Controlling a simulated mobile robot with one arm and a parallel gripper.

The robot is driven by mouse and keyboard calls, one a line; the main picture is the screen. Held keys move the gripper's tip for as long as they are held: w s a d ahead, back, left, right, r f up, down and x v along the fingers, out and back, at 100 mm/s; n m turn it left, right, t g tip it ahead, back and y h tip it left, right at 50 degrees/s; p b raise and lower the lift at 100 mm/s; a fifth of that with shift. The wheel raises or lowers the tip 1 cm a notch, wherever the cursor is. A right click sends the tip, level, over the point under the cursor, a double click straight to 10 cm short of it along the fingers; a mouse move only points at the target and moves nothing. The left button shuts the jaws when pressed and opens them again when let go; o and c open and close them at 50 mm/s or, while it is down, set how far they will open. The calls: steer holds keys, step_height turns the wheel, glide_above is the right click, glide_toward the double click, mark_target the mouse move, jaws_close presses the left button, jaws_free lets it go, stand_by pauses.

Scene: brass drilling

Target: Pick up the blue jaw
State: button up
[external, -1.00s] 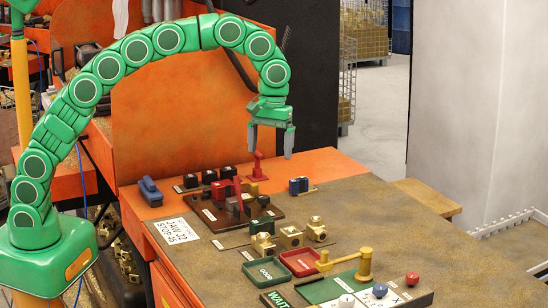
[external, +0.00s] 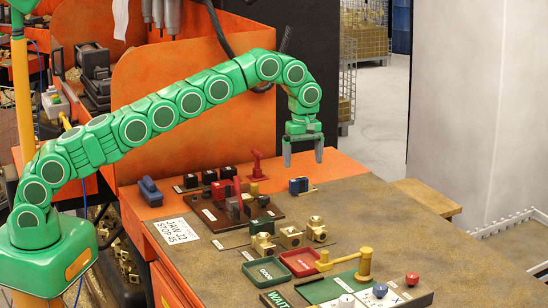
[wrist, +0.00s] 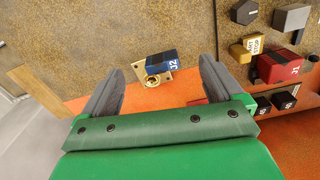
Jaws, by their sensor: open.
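The blue jaw (external: 299,185) is a small block on the orange strip at the back of the bench. In the wrist view the blue jaw (wrist: 161,64) shows a white J2 label and sits against a brass-coloured plate (wrist: 149,80). My gripper (external: 303,158) is open and empty, pointing down above the blue jaw. In the wrist view its two fingers stand to the left and right of the jaw, with gaps on both sides. No contact shows.
A red J1 jaw (wrist: 278,66), a yellow stop (wrist: 250,48) and black blocks (wrist: 285,100) lie to the right in the wrist view. A red lever (external: 257,168) stands left of the jaw. Brass fittings (external: 290,237) and trays (external: 300,263) lie nearer the front.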

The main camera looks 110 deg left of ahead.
mark_target(300, 180)
steer(key=a+f, duration=0.1)
steer(key=a+f+n, duration=0.1)
steer(key=shift+s+a, duration=0.35)
steer(key=shift+s, duration=0.05)
steer(key=shift+f, duration=1.25)
steer(key=shift+s+d+f, duration=0.1)
steer(key=shift+s+f, duration=0.15)
steer(key=shift+f, duration=0.5)
steer(key=shift+s+d+f, duration=0.1)
steer(key=shift+s+f, duration=0.1)
steer(key=shift+f, duration=0.5)
step_height(300, 180, down, 2)
steer(key=shift+f, duration=0.15)
steer(key=c, duration=1.2)
steer(key=shift+w, duration=0.1)
steer(key=shift+c, duration=0.2)
